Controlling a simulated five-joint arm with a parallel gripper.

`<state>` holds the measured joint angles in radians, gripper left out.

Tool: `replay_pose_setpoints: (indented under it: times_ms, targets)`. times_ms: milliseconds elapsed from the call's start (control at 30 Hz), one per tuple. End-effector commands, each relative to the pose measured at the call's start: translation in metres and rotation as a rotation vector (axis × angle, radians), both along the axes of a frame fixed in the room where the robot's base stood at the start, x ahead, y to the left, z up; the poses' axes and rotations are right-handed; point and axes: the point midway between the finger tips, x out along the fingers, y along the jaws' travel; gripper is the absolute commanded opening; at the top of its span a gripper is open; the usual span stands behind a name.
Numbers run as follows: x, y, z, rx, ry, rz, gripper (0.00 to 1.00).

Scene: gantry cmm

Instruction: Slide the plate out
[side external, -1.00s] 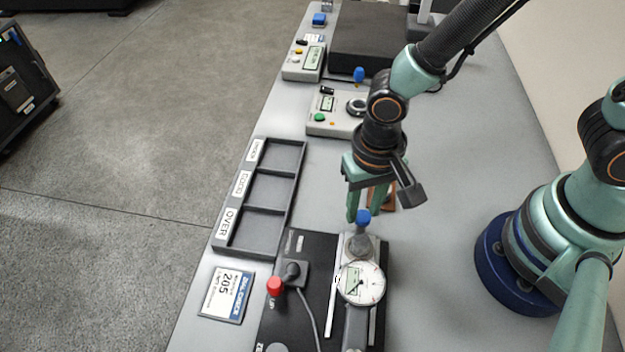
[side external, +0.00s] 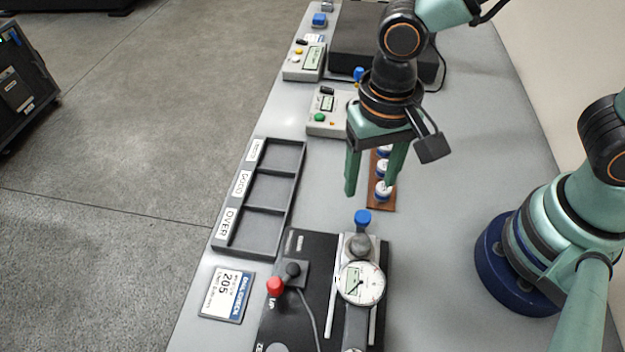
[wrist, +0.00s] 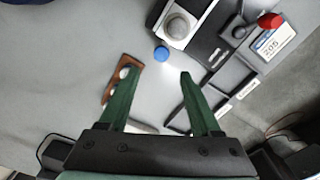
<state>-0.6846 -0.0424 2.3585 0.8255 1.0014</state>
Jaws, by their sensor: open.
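A silver plate (side external: 374,248) lies on the black gauge base (side external: 322,240), under a round dial gauge (side external: 361,283). A grey rounded part (side external: 360,244) sits at the plate's far end, with a blue knob (side external: 363,217) beside it. My gripper (side external: 370,188) is open and empty, above and beyond the blue knob, not touching it. In the wrist view the blue knob (wrist: 161,53) shows just past the gap between my open fingertips (wrist: 160,72). The near part of the plate is hidden by the dial gauge.
A three-compartment tray (side external: 270,190) stands empty at left. A red-topped lever (side external: 274,286) with a cable stands left of the gauge. A brown rack (side external: 381,203) with white-and-blue pieces is close behind my fingers. A card (side external: 226,294) lies front left. Table right of the gauge is clear.

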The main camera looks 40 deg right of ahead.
Motion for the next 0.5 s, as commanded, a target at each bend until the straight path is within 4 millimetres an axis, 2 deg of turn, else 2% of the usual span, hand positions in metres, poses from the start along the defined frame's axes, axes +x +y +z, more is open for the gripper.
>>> replay_pose_setpoints:
  times_ms: [33, 200, 500]
  targets:
    - [0.001, 0.001, 0.010, 0.004, -0.006, 0.000, 0.65]
    - [0.001, 0.000, 0.032, 0.002, -0.003, -0.001, 0.65]
    - [0.000, 0.000, 0.043, 0.000, 0.000, -0.001, 0.65]
